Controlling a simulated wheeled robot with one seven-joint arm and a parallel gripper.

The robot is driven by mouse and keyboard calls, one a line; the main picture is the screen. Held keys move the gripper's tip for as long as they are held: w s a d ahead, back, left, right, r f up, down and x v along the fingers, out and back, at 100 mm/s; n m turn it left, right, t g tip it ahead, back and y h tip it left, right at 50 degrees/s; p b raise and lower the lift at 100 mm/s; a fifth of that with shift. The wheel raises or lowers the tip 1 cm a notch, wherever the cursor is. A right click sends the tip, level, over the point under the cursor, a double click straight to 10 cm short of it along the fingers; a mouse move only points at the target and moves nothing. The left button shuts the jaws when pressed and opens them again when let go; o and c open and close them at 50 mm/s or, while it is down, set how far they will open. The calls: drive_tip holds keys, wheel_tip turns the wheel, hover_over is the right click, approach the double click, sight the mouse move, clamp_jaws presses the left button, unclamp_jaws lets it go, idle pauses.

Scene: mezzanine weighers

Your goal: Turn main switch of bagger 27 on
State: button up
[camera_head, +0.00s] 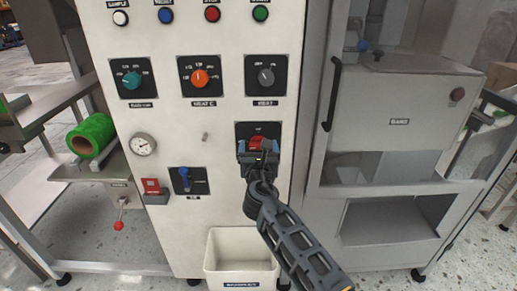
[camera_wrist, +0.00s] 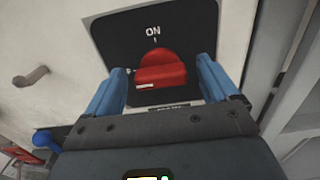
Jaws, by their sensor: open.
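The main switch is a red rotary knob (camera_head: 258,141) on a black plate (camera_head: 243,128) on the cream panel, right of centre. In the wrist view the red knob (camera_wrist: 162,70) sits below the word ON and its tick mark on the plate (camera_wrist: 115,38). A small white mark shows at the knob's lower left, away from the tick. My gripper (camera_head: 258,152) is in front of the switch. In the wrist view its blue fingers (camera_wrist: 163,68) are open, one on each side of the knob, with gaps visible. The label below the plate is partly hidden by my gripper.
Teal (camera_head: 132,80), orange (camera_head: 200,79) and grey (camera_head: 266,77) dials sit above. A blue-handled switch (camera_head: 185,178), a gauge (camera_head: 143,145) and a small peg (camera_head: 205,136) are to the left. A white bin (camera_head: 225,240) is below. A glazed cabinet with a black handle (camera_head: 332,95) stands right.

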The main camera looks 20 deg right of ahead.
drive_tip(key=shift+c, duration=0.5)
drive_tip(key=c, duration=1)
drive_tip(key=shift+o, duration=0.2)
drive_tip(key=shift+m+b, duration=0.3)
drive_tip(key=shift+m, duration=0.1)
drive_tip(key=m+b, duration=0.2)
drive_tip(key=m, duration=0.2)
drive_tip(key=shift+f, duration=0.2)
drive_tip(key=shift+s+d+f+m+b, duration=0.1)
drive_tip(key=shift+m+b, duration=2.25)
drive_tip(key=shift+m, duration=0.9)
drive_tip(key=shift+d+m+b, duration=0.1)
drive_tip(key=shift+m+b, duration=2.2)
drive_tip(key=shift+m, duration=0.95)
